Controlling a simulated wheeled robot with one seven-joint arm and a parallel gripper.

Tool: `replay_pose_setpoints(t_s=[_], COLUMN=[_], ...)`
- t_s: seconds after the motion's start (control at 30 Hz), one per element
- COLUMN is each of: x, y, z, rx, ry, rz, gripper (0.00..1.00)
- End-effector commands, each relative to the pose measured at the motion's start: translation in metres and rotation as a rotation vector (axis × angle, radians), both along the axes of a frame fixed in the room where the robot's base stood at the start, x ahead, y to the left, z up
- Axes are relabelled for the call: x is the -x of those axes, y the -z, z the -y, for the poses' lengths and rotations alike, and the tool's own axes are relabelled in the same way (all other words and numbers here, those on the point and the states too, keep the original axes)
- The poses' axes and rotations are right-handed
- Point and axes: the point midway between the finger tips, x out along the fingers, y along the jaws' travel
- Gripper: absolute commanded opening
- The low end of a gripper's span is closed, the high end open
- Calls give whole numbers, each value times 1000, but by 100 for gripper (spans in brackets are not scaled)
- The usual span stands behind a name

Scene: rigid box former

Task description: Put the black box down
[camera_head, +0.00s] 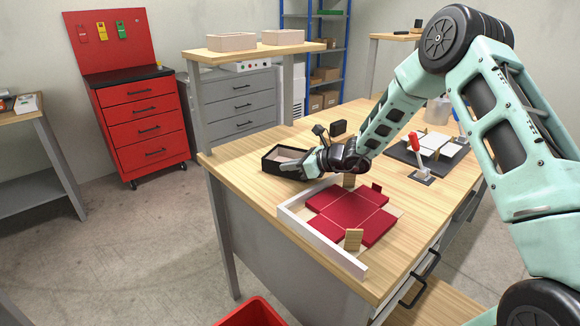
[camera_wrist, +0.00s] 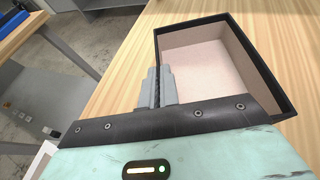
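The black box (camera_head: 270,166) is an open tray-like box with dark walls and a pale, empty inside. It is at the left back part of the wooden workbench (camera_head: 232,165), upright, on or just above the top; I cannot tell whether its base touches. My gripper (camera_head: 293,167) reaches it from the right, low over the bench. In the wrist view, the box (camera_wrist: 250,65) lies right of the fingers. The two grey fingers (camera_wrist: 158,88) of my gripper are close together with the box's near-left wall between them. The lower box corner is hidden behind my wrist.
A red unfolded box blank (camera_head: 350,213) lies in a white corner frame (camera_head: 318,238) with small wooden blocks. A red-handled clamp (camera_head: 416,150) and white sheets (camera_head: 436,142) are on the right. A raised shelf (camera_head: 255,50) holds two pale boxes. A red bin (camera_head: 252,313) is on the floor.

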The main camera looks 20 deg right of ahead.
Motion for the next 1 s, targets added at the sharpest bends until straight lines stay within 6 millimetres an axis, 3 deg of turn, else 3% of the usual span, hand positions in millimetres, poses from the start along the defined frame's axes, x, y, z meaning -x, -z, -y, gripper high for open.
replay_pose_setpoints(t_s=[0.37,0.47,0.5,0.83,1.0], x=[0,0,0,0,14], y=[7,6,6,2,-5], z=[0,0,0,0,17], rx=[1,0,0,0,0], ry=[0,1,1,1,4], rz=[2,2,2,2,2], gripper=[0,22,25,25,25])
